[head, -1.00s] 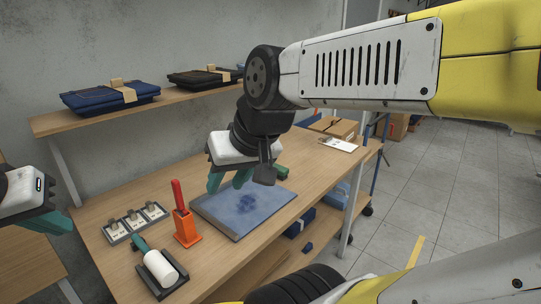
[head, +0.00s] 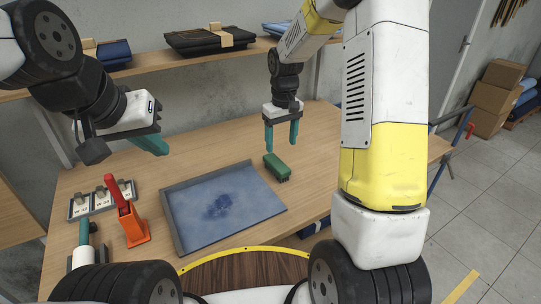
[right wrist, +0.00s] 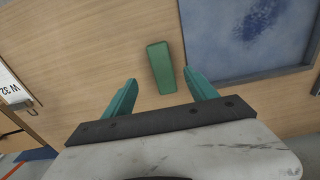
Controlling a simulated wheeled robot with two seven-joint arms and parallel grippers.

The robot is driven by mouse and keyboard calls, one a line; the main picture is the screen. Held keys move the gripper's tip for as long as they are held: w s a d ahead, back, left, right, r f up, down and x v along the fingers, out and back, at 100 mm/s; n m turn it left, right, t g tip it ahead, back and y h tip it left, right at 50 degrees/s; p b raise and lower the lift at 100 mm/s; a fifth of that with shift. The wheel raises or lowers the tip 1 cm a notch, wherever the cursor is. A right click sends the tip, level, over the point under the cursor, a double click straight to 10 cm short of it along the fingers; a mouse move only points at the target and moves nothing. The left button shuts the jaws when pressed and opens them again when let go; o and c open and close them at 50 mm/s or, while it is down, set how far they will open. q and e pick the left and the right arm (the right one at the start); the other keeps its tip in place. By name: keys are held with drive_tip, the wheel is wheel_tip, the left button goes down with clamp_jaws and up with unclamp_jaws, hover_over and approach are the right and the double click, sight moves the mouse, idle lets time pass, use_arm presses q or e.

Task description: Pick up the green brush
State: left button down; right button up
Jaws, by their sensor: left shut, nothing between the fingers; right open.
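The green brush (head: 277,168) lies on the wooden table, just right of a blue panel with a dark stain (head: 180,222). Its dark bristles show on its lower side. My right gripper (head: 282,148) is open and empty, its teal fingers pointing down above and a little behind the brush. In the right wrist view the brush (right wrist: 161,67) shows as a plain green block, apart from the fingertips (right wrist: 160,77) and roughly centred between them in the picture. My left gripper (head: 160,150) is shut and empty, above the table at the left.
An orange holder (head: 136,232) with a red-handled tool stands left of the panel. A tray of small white plates (head: 80,208) and a partly hidden roller (head: 84,254) are farther left. A shelf with folded cloths (head: 208,42) runs behind. The table right of the brush is bare.

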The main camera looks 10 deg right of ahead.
sight(277, 163)
drive_tip(key=f, duration=0.3)
drive_tip(key=w+f, duration=0.1)
drive_tip(key=f, duration=0.6)
drive_tip(key=shift+w+a+f, duration=0.25)
drive_tip(key=shift+a+f, duration=0.05)
drive_tip(key=shift+a, duration=0.1)
drive_tip(key=shift+c, duration=0.5)
clamp_jaws()
